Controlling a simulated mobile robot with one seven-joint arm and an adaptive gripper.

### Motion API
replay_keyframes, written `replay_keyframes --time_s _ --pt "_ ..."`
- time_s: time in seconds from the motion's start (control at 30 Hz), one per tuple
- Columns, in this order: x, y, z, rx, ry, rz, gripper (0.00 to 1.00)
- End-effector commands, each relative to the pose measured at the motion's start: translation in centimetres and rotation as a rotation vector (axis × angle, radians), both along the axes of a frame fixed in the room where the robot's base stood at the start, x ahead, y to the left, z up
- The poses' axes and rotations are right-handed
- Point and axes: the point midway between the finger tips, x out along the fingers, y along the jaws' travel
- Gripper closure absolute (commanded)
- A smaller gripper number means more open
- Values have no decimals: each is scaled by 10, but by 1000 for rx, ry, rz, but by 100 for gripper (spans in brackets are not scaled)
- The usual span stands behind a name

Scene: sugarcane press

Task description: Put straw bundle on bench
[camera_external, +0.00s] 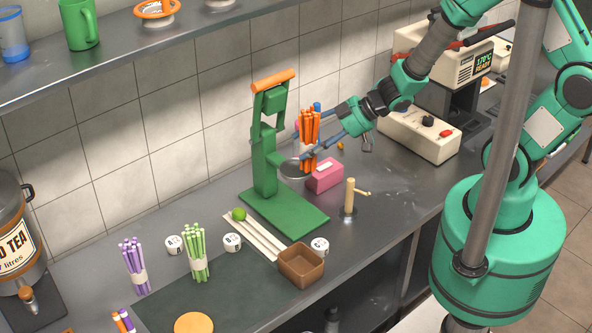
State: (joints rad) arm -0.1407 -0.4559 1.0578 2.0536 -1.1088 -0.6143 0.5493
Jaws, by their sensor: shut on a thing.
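My gripper (318,135) reaches in from the right in the external view, with its blue fingers shut on the orange straw bundle (308,122). The bundle is upright, beside the green press (266,160) and above a pink box (325,175). Whether its lower end touches anything is unclear. The grey metal bench (385,215) runs below. A purple straw bundle (133,262) and a green straw bundle (197,250) stand upright on the bench at the left, each with a pale band.
A wooden post (350,195) stands right of the press. A brown square container (300,266), small white pots (232,242) and a dark mat (215,290) occupy the front. A cream machine (420,135) stands at the back right. Bare bench lies around the post.

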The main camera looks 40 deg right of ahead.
Motion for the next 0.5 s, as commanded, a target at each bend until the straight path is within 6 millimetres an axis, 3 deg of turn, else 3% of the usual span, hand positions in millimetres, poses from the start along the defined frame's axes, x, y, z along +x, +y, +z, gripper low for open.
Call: replay_keyframes --time_s 0.5 --pt "65 -63 -2 4 1 -299 75"
